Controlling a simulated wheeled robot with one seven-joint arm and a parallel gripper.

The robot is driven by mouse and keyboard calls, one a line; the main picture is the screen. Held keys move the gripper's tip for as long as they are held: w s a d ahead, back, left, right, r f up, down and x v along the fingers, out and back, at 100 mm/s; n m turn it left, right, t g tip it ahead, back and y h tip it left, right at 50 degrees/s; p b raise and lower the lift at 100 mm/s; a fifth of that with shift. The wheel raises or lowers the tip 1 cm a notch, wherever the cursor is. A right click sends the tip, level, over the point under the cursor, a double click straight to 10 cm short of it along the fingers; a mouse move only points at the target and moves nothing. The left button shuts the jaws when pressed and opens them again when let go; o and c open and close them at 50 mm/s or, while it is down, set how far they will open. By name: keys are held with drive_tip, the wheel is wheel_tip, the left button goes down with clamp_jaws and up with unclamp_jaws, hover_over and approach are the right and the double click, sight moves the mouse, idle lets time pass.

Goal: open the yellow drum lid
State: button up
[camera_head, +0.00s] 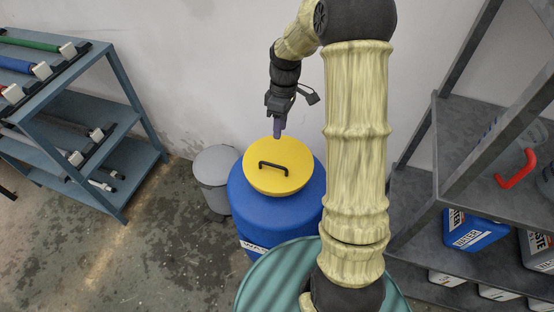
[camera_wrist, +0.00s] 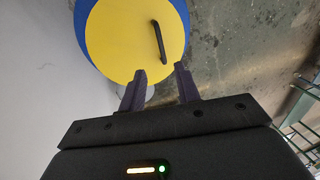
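The yellow drum lid (camera_head: 278,180) sits on top of the blue drum (camera_head: 262,214). A black bar handle (camera_head: 273,168) stands on the lid. The lid also shows in the wrist view (camera_wrist: 120,45), with its handle (camera_wrist: 159,41) beyond the fingertips. My gripper (camera_head: 280,136) hangs above the back edge of the lid, apart from the handle. In the wrist view its two dark fingers (camera_wrist: 160,72) are spread with nothing between them, so it is open and empty.
A grey bin (camera_head: 215,172) stands left of the drum, and a teal drum (camera_head: 262,279) stands in front. A blue-grey rack (camera_head: 140,135) is at the left. A dark shelf (camera_head: 455,190) with jugs is at the right. A wall is close behind.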

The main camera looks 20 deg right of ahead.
hover_over(277, 170)
drive_tip(key=x, duration=0.4)
drive_tip(key=w+d+x, duration=0.1)
drive_tip(key=x, duration=0.3)
drive_tip(key=w+x, duration=0.1)
drive_tip(key=x, duration=0.3)
drive_tip(key=shift+d+f+b, duration=0.25)
drive_tip(key=shift+f+b, duration=0.15)
drive_tip(key=shift+f, duration=0.15)
clamp_jaws()
